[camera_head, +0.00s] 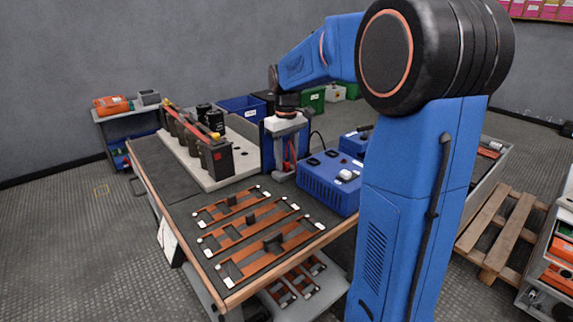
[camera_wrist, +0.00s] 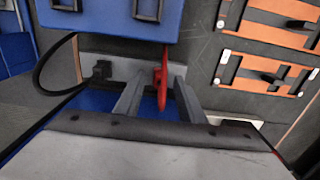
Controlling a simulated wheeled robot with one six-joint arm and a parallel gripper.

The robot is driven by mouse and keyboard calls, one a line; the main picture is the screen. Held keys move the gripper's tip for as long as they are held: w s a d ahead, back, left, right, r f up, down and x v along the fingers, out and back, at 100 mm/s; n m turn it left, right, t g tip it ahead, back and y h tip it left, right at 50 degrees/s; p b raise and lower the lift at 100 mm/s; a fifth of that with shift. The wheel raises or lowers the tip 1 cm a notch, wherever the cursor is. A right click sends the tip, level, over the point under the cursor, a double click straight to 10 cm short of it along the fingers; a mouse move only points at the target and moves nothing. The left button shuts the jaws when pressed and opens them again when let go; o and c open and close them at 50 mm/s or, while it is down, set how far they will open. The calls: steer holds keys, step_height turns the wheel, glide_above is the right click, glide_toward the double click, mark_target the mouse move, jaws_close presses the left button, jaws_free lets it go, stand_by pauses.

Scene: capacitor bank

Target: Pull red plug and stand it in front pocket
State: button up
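The red plug (camera_wrist: 161,75) stands near a grey strip in front of a blue box in the wrist view; it shows as a small red shape (camera_head: 291,158) in the head view. My gripper (camera_wrist: 160,82) points at it, with one grey finger on each side. Gaps show between the fingers and the red plug, so the gripper looks open around it. In the head view my gripper (camera_head: 287,150) hangs down beside the blue box (camera_head: 328,182). A black plug (camera_wrist: 102,70) with a black cable sits left of the red one. I cannot make out the front pocket clearly.
Copper-coloured bar plates (camera_head: 246,227) with black handles lie on the dark table front. A pale board (camera_head: 215,175) with dark capacitors (camera_head: 216,158) stands at the back left. Blue bins (camera_head: 243,107) lie behind the table. A wooden pallet (camera_head: 500,225) lies right.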

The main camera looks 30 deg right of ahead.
stand_by(0.6)
jaws_close()
steer(key=shift+r, duration=0.15)
steer(key=shift+r, duration=2.85)
